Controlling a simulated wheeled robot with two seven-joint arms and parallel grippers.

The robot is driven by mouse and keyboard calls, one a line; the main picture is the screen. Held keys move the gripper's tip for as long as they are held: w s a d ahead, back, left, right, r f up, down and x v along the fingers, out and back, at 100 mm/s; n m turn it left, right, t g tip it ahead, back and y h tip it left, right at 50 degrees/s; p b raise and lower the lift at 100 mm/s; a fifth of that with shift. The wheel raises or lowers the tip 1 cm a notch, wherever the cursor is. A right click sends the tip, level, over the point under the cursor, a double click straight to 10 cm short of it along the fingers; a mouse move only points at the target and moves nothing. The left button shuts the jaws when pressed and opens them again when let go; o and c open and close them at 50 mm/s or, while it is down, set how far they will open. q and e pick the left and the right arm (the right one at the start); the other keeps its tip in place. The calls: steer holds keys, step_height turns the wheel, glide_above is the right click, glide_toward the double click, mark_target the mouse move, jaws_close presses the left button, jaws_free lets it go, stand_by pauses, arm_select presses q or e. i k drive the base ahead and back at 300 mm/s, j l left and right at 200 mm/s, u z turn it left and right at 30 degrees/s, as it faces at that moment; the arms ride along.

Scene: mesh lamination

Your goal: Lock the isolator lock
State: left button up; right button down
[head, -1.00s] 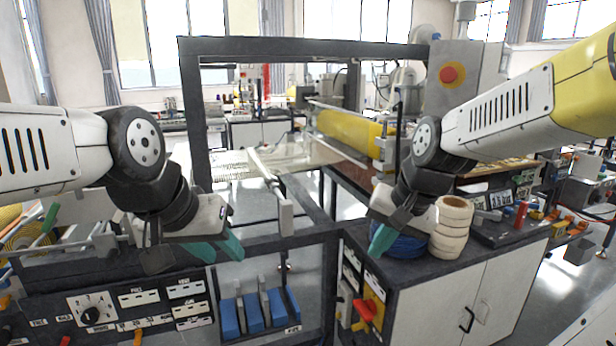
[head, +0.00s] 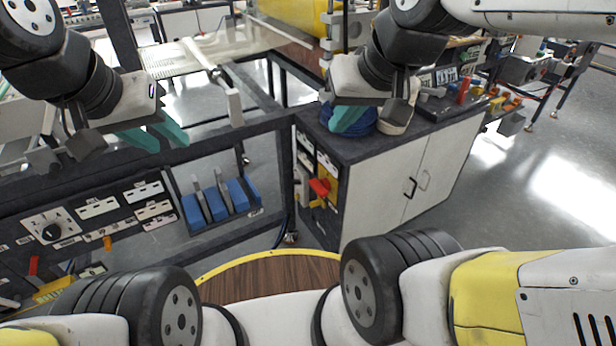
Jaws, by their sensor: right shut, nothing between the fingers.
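A red rotary handle (head: 319,187) sits on a yellow plate (head: 332,186) on the narrow dark side of the cabinet, which looks like the isolator. A separate lock is too small to make out. My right gripper (head: 340,127) has teal fingers, shut and empty, in front of the blue coil above the cabinet top. It appears above and slightly right of the red handle in the picture, apart from it. My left gripper (head: 170,144) has its teal fingers spread and empty, above the dark control panel and well left of the handle.
The cabinet (head: 400,190) has white doors. A blue coil (head: 362,126) and a pale roll (head: 396,118) stand on its top. A dark panel (head: 75,230) with a knob and labels is at left, beside blue-handled items (head: 218,203). Bare floor lies at right.

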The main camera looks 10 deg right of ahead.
mark_target(318, 201)
steer(key=i+j+z, duration=0.1)
steer(key=j+z, duration=0.25)
steer(key=j, duration=0.75)
steer(key=k+j+z, duration=0.1)
steer(key=j+z, duration=0.25)
steer(key=j, duration=0.75)
